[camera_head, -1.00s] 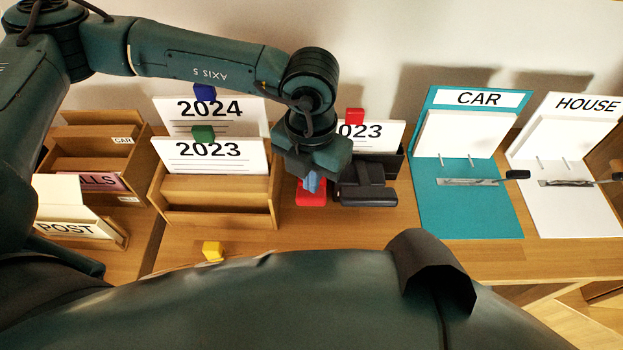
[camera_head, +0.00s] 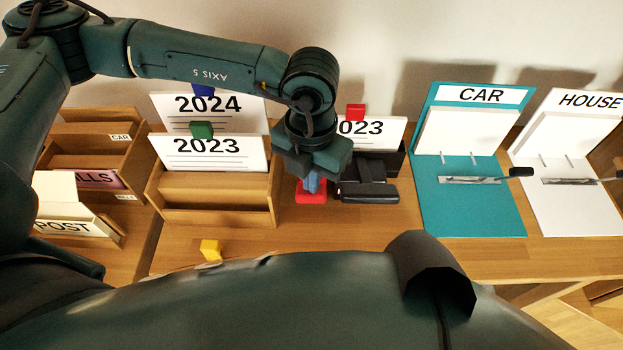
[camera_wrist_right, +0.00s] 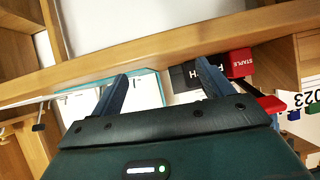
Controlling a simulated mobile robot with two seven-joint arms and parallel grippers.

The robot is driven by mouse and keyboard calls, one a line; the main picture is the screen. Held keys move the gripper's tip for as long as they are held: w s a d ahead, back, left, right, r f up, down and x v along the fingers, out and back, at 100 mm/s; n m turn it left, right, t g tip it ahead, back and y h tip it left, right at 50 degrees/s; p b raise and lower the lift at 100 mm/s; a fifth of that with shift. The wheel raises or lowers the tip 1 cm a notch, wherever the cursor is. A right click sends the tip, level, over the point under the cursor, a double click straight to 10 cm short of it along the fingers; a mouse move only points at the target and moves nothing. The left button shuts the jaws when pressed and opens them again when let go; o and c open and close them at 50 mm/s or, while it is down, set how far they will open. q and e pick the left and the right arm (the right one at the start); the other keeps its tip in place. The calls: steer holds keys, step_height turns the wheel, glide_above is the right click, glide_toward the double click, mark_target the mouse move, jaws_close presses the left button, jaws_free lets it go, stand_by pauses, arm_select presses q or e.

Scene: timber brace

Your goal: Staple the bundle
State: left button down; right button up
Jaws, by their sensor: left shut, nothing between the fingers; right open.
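A red stapler part (camera_head: 311,197) sits on the desk below my left gripper (camera_head: 312,185). The left fingers are shut and empty, pointing down over it; whether they touch it cannot be told. In the right wrist view, a red block marked STAPLE (camera_wrist_right: 240,63) and a red piece (camera_wrist_right: 270,104) show around a dark lever. A paper sheet marked 023 with a red clip (camera_head: 355,112) stands behind, partly hidden by the left gripper; whether it is the bundle is unclear. My right gripper (camera_wrist_right: 163,70) is open, its fingers apart with nothing held.
A black punch (camera_head: 368,191) lies right of the red part. A wooden holder (camera_head: 215,218) with 2023 and 2024 sheets stands left. CAR (camera_head: 468,215) and HOUSE (camera_head: 575,215) binders lie open at right. A yellow cube (camera_head: 210,250) is at the front.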

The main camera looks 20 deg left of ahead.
mark_target(309, 195)
arm_select(q)
steer(key=shift+f+b, duration=0.5)
steer(key=shift+f, duration=0.1)
steer(key=shift+s+f+b, duration=0.25)
steer(key=shift+f+b, duration=0.25)
steer(key=shift+b, duration=0.2)
steer(key=shift+s+f+b, duration=0.25)
steer(key=shift+f+b, duration=0.2)
steer(key=shift+b, duration=0.2)
steer(key=shift+f, duration=0.2)
steer(key=shift+s+d+f+b, duration=0.2)
steer(key=shift+f+b, duration=0.35)
steer(key=shift+b, duration=0.55)
steer(key=shift+f, duration=0.15)
steer(key=shift+f+b, duration=0.25)
steer(key=shift+b, duration=0.25)
steer(key=shift+w+a+r+p, duration=0.1)
steer(key=shift+r+p, duration=0.65)
steer(key=shift+r, duration=0.55)
steer(key=shift+w+r+p, duration=0.1)
steer(key=shift+r+p, duration=0.65)
steer(key=shift+r, duration=0.55)
steer(key=shift+w+r+p, duration=0.15)
steer(key=shift+r+p, duration=0.35)
steer(key=shift+r, duration=0.45)
steer(key=shift+w+r+p, duration=0.1)
steer(key=shift+r+p, duration=0.4)
steer(key=shift+r, duration=0.4)
